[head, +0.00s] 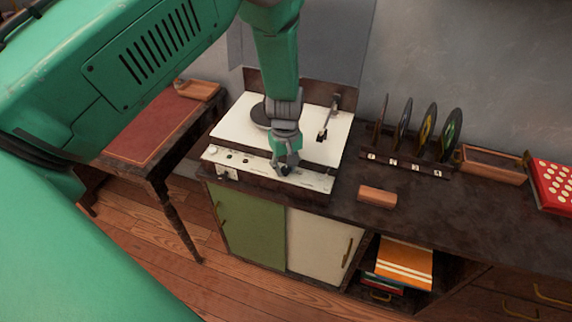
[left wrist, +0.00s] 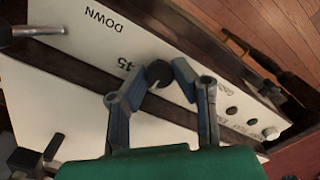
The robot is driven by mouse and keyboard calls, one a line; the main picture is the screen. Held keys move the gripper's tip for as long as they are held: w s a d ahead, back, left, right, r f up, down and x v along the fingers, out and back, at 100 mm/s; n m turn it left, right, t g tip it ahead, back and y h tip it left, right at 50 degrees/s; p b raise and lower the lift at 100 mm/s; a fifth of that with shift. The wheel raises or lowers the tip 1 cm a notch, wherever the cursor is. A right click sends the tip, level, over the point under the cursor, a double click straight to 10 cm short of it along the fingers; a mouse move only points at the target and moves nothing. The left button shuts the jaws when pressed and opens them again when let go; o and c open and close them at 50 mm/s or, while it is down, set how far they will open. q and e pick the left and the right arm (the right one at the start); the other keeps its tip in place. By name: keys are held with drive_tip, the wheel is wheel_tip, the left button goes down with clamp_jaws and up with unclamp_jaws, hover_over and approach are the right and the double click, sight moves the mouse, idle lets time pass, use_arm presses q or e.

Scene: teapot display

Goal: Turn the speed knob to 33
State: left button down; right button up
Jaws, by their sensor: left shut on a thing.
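The white record player (head: 238,127) stands on the dark cabinet, with a pale control panel (head: 315,181) along its front. My left gripper (head: 285,167) reaches down to the panel's right half and hides the knob there. In the left wrist view, my left gripper (left wrist: 168,78) is shut on the dark round speed knob (left wrist: 158,72). The knob's pointer direction cannot be made out. My right gripper is not in view.
Small knobs (left wrist: 232,111) sit further along the panel. The tonearm (head: 327,122) is at the deck's right. A rack of upright records (head: 428,128) and a wooden block (head: 377,196) stand right of the player. A red-topped table (head: 148,128) is at left.

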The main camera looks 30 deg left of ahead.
sight(286, 168)
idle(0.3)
use_arm(q)
drive_tip(key=c, duration=1.3)
unclamp_jaws()
drive_tip(key=shift+w+r, duration=0.1)
drive_tip(key=shift+r, duration=0.4)
wheel_tip(286, 168, up, 11)
